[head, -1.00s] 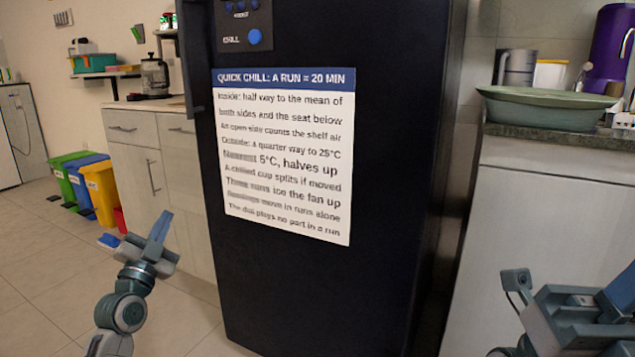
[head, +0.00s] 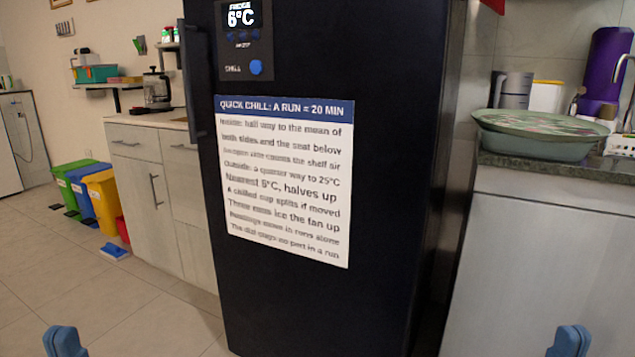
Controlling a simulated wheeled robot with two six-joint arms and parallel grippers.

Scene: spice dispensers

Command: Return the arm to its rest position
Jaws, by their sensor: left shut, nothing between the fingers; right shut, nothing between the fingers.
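My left gripper (head: 64,342) shows only as blue fingertips at the bottom left edge of the head view. Its fingers are together with nothing held. My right gripper (head: 569,342) shows as blue fingertips at the bottom right edge, also together and empty. The rest of both arms is below the picture. Both grippers are apart from the dark fridge (head: 290,310), which stands between them and beyond.
The fridge has a panel reading 6°C (head: 242,14), a blue CHILL button (head: 256,67) and a QUICK CHILL sign (head: 283,180). A counter with a green dish (head: 540,148) is at right. Bins (head: 103,200) stand at left.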

